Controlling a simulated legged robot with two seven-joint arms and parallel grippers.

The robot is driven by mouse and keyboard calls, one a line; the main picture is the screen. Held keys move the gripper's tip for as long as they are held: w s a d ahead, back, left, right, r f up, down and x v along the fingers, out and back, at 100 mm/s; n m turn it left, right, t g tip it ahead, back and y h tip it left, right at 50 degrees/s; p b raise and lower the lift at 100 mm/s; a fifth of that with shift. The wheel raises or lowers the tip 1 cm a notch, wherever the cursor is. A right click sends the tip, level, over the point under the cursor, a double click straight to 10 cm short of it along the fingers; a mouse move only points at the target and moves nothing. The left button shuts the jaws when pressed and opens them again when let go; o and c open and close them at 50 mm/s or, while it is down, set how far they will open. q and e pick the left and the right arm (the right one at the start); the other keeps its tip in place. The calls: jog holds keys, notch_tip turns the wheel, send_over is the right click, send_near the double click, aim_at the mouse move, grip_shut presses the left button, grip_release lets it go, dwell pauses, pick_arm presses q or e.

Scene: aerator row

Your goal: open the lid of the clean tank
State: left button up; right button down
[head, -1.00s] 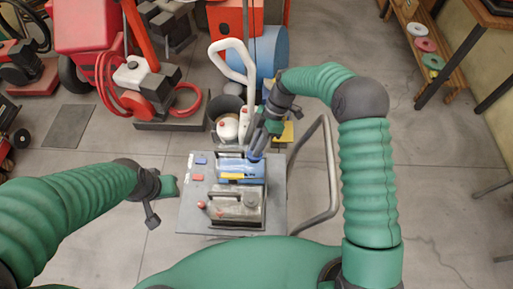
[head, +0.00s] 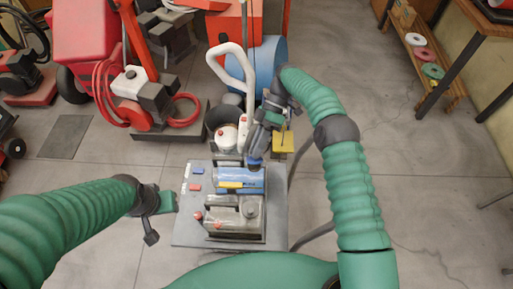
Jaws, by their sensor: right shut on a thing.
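The blue tank (head: 228,180), which looks like the clean tank, lies on the grey platform of a cart (head: 190,225). It has a yellow label on its side. My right gripper (head: 256,157) is at the blue tank's far right end, shut on a small blue part that looks like its lid. The gripper and wrist hide most of that part, and I cannot tell how far it is raised. A grey tank (head: 235,217) stands nearer to me on the same platform. My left gripper (head: 158,215) is off the platform's left side, touching nothing; its jaw opening is unclear.
A white curved handle (head: 218,52) and a white-topped canister (head: 228,137) stand behind the tanks. A red machine with a hose (head: 138,90) is at upper left. A wooden shelf (head: 425,60) is at upper right.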

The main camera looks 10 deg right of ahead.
jog(key=c, duration=1.3)
grip_release()
jog(key=shift+c, duration=0.2)
jog(key=shift+r, duration=0.1)
notch_tip(320, 180, up, 3)
jog(key=shift+s+r+b, duration=0.1)
jog(key=shift+s+b, duration=0.05)
jog(key=shift+b, duration=0.3)
jog(key=s+a+r+b, duration=0.1)
jog(key=s+a, duration=0.1)
jog(key=s, duration=1.3)
jog(key=shift+s+a+r+b, duration=0.15)
jog(key=shift+r+b, duration=0.05)
jog(key=shift+b, duration=0.1)
